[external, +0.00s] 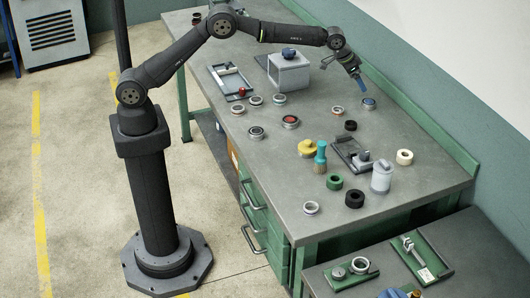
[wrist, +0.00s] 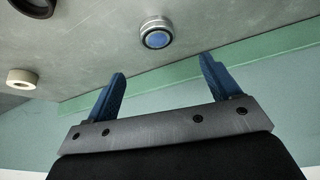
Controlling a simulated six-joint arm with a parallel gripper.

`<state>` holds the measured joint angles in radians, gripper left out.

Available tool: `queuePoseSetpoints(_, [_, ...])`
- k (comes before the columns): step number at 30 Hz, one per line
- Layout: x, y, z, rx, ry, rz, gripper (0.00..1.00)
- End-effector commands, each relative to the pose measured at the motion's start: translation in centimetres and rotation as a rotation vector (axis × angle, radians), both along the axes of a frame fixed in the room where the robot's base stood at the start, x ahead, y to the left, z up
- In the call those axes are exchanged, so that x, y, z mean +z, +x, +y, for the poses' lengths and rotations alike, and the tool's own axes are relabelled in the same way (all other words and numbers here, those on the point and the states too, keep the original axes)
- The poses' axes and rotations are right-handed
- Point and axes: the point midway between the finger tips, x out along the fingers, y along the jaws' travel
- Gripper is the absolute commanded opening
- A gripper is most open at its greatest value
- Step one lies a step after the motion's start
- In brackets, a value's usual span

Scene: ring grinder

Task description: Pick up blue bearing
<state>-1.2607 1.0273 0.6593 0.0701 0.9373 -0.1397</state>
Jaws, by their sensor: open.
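The blue bearing (external: 369,103) is a metal ring with a blue centre. It lies flat on the grey workbench near the back green edge. In the wrist view the blue bearing (wrist: 156,35) shows at the top middle, beyond the fingertips and apart from them. My gripper (external: 363,88) is just left of and above the bearing in the external view. In the wrist view the two blue fingers of my gripper (wrist: 162,68) are spread apart with nothing between them.
The workbench (external: 420,160) holds several other bearings and rings, including a black ring (external: 351,126) and a cream ring (external: 404,157). A grey box machine (external: 289,71) stands left of my gripper. A green raised edge (external: 420,118) runs along the back, close to the blue bearing.

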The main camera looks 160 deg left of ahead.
Motion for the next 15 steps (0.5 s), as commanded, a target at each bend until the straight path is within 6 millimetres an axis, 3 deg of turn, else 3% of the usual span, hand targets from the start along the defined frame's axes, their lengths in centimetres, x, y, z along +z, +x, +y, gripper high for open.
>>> queuePoseSetpoints(6, [-3.4, 0.4, 1.8, 0.000, -0.002, 0.000, 0.82])
queuePoseSetpoints(15, [-5.1, 0.6, 2.8, 0.000, -0.001, 0.000, 0.82])
